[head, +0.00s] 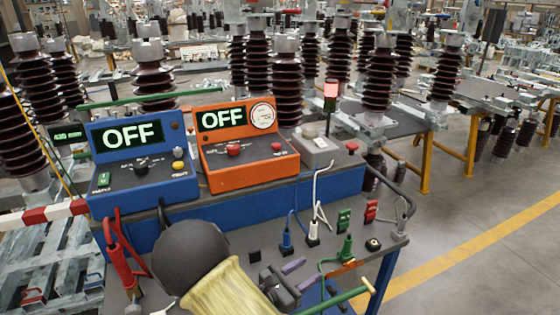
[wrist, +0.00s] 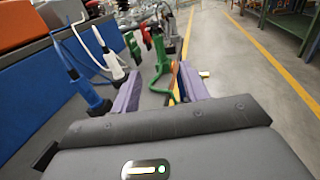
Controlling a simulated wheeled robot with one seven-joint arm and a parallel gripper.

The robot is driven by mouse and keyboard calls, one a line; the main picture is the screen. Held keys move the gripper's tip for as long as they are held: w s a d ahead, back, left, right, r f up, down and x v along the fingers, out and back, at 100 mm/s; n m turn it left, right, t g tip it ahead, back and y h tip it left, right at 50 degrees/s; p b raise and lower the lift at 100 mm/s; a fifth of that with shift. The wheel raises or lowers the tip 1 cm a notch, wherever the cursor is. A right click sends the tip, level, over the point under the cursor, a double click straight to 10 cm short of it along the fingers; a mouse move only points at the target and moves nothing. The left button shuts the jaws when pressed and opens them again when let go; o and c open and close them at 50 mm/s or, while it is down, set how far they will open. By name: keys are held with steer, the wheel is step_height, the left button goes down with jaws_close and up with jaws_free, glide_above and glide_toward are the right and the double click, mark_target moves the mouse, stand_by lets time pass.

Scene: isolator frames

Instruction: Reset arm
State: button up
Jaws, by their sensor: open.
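My gripper (head: 298,275) is low over the front part of the dark bench top in the head view, at the end of my arm. In the wrist view its two purple-padded fingers (wrist: 158,92) stand apart, with nothing held between them. A green clamp (head: 345,248) with a green cable is just beyond the fingers; it also shows in the wrist view (wrist: 157,48). A blue clamp (head: 287,238) and a white clamp (head: 312,234) stand further left on the bench. Whether the gripper touches the bench top cannot be told.
A blue console (head: 145,190) and an orange console (head: 248,168), both reading OFF, stand behind on the bench. A grey box with a lit red lamp (head: 331,90) is beside them. Red clamps (head: 118,258) are at left. Open floor (head: 470,225) lies to the right.

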steer(key=s+d+f+m+g+y, duration=0.1)
steer(key=s+d+m+g+y, duration=0.3)
steer(key=s+m+g+y, duration=0.25)
steer(key=s+d+m+g+y, duration=0.35)
steer(key=s+m+g, duration=0.3)
steer(key=m, duration=0.35)
step_height(320, 180, up, 19)
steer(key=a+m+t+y+p, duration=0.1)
steer(key=m+t+y+p, duration=0.3)
steer(key=m+p, duration=0.4)
steer(key=t+p, duration=0.1)
steer(key=p, duration=0.5)
steer(key=shift+w+t+y, duration=0.25)
steer(key=shift+t+y, duration=0.05)
steer(key=shift+y, duration=0.1)
steer(key=shift+c, duration=1)
steer(key=shift+w, duration=0.15)
